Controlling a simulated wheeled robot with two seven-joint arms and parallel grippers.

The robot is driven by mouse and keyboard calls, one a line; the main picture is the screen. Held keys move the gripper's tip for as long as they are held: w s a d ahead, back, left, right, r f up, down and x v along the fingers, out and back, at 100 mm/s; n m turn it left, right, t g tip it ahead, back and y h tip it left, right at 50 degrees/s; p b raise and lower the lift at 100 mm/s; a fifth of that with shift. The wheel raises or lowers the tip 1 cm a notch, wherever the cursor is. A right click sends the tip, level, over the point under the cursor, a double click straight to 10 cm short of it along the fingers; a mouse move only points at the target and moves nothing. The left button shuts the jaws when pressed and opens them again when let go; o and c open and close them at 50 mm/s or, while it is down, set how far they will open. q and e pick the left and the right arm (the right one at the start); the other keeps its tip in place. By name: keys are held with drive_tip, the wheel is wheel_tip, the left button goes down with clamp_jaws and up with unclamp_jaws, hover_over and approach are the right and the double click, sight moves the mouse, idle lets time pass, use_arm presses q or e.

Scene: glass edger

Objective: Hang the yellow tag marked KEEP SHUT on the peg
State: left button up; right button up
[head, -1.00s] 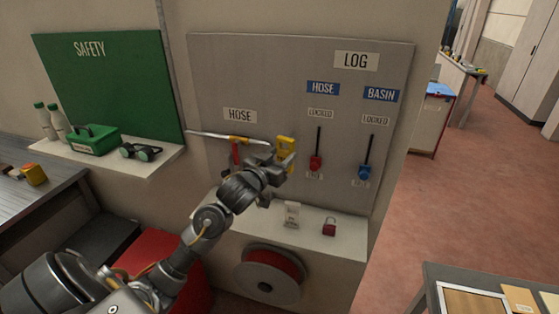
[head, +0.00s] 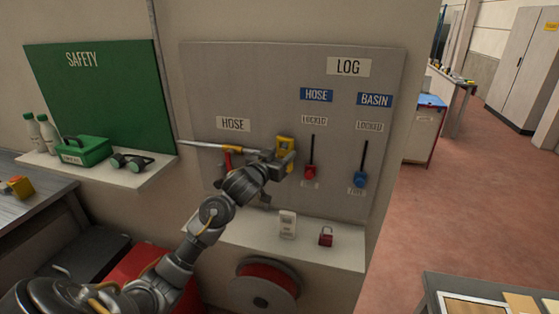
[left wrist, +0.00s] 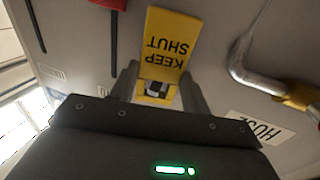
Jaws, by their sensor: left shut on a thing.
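The yellow tag (head: 286,144) is in front of the grey board, between the hose pipe and the red-handled lever. In the left wrist view the tag (left wrist: 170,40) reads KEEP SHUT upside down. My left gripper (head: 280,164) is shut on the tag's end; its two fingers (left wrist: 160,88) show on either side of it in the left wrist view. I cannot make out the peg, and I cannot tell whether the tag touches the board. My right gripper is not in view.
The hose pipe (head: 205,147) with a red valve handle is left of the gripper. A red lever (head: 310,171) and blue lever (head: 360,179) are to its right. Below, a shelf (head: 260,236) holds a white item (head: 288,224) and red padlock (head: 326,237).

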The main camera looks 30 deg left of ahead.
use_arm(q)
drive_tip(key=shift+w+a+f, duration=0.15)
drive_tip(key=shift+w+f, duration=0.15)
drive_tip(key=shift+w, duration=0.2)
drive_tip(key=shift+w+f, duration=0.1)
idle(0.4)
drive_tip(key=o, duration=1.1)
drive_tip(key=shift+c, duration=0.2)
